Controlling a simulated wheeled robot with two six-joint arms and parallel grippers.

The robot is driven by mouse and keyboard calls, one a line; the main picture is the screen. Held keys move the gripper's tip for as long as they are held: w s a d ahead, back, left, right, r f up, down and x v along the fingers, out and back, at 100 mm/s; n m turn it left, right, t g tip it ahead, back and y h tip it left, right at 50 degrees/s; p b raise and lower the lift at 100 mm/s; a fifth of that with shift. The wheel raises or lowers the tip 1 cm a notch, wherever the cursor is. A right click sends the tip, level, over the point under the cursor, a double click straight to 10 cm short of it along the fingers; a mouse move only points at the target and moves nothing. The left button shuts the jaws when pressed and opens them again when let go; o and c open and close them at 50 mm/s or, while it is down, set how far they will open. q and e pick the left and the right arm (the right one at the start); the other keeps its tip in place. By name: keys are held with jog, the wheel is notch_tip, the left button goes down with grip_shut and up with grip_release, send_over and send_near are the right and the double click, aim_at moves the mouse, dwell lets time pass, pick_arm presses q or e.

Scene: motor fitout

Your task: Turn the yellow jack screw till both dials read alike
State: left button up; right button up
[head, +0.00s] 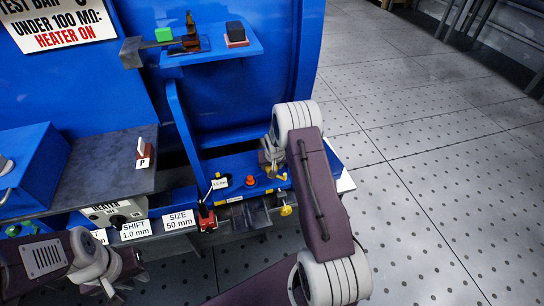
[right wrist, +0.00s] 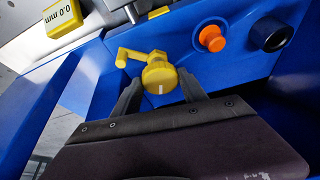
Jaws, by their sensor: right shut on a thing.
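The yellow jack screw (right wrist: 160,77), a round knob with a white mark on its face, sits between the two dark fingers of my right gripper (right wrist: 160,95) in the right wrist view. The gripper is shut on it. A yellow crank-shaped arm (right wrist: 130,56) sits just behind the knob. A yellow-framed dial (right wrist: 64,19) at upper left reads 0.0 mm. In the head view my right gripper (head: 269,160) is over the blue base, and its arm hides part of it. Another small dial (head: 219,183) stands to its left, too small to read surely. My left gripper (head: 118,280) is low at left, away from the screw.
An orange button (right wrist: 212,38) and a black knob (right wrist: 271,34) are right of the screw in the wrist view. The floor at right is clear.

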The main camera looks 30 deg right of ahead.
jog(key=shift+w+r+p, duration=0.1)
jog(key=shift+r+p, duration=0.25)
jog(key=shift+p, duration=0.55)
pick_arm(q)
notch_tip(320, 180, up, 4)
jog(key=shift+r+p, duration=0.1)
jog(key=shift+p, duration=0.35)
pick_arm(e)
jog(key=shift+f+n, duration=0.2)
jog(key=shift+n, duration=0.1)
jog(key=o, duration=1.4)
jog(key=shift+f, duration=0.1)
jog(key=shift+c, duration=0.2)
pick_arm(q)
jog(key=shift+r+p, duration=1.5)
jog(key=shift+p, duration=0.1)
pick_arm(e)
jog(key=v, duration=0.9)
